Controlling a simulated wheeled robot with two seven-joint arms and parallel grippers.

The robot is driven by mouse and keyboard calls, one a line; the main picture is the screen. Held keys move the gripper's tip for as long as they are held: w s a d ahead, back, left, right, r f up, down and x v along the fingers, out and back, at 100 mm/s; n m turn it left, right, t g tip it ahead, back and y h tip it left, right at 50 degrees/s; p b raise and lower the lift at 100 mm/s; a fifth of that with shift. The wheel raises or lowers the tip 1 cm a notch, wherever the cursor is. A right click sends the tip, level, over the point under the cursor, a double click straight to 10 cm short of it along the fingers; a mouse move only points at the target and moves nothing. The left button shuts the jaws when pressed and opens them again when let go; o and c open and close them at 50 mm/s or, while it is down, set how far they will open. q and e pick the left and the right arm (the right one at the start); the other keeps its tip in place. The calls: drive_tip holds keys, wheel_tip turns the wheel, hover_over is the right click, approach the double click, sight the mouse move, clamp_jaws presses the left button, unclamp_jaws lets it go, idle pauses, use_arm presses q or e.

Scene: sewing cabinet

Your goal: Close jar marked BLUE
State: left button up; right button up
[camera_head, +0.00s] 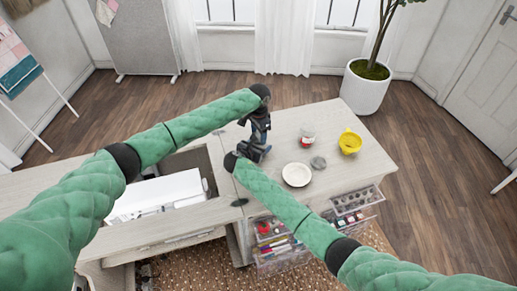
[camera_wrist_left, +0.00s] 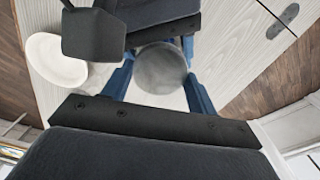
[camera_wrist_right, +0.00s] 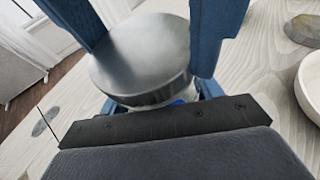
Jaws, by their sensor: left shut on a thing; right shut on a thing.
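A grey metal lid (camera_wrist_right: 143,62) sits at the top of a jar, whose glass and a bit of blue mark (camera_wrist_right: 180,101) show just under it in the right wrist view. My left gripper (camera_head: 259,136) comes down from above and is shut on the lid, which also shows between its blue fingers in the left wrist view (camera_wrist_left: 160,70). My right gripper (camera_head: 252,152) is shut on the jar's body below. The jar is mostly hidden by both grippers in the head view. I cannot tell whether the lid is fully seated.
On the table (camera_head: 345,112) to the right stand a jar with a red mark (camera_head: 307,136), a yellow container (camera_head: 349,142), a white dish (camera_head: 296,175) and a loose grey disc (camera_head: 318,162). A white sewing machine (camera_head: 160,195) lies in the cabinet opening at left.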

use_arm(q)
drive_tip(key=shift+m, duration=1.2)
drive_tip(key=shift+w, duration=0.1)
drive_tip(key=o, duration=1.1)
drive_tip(key=shift+r, duration=0.1)
drive_tip(key=shift+r, duration=2.15)
drive_tip(key=shift+c, duration=0.4)
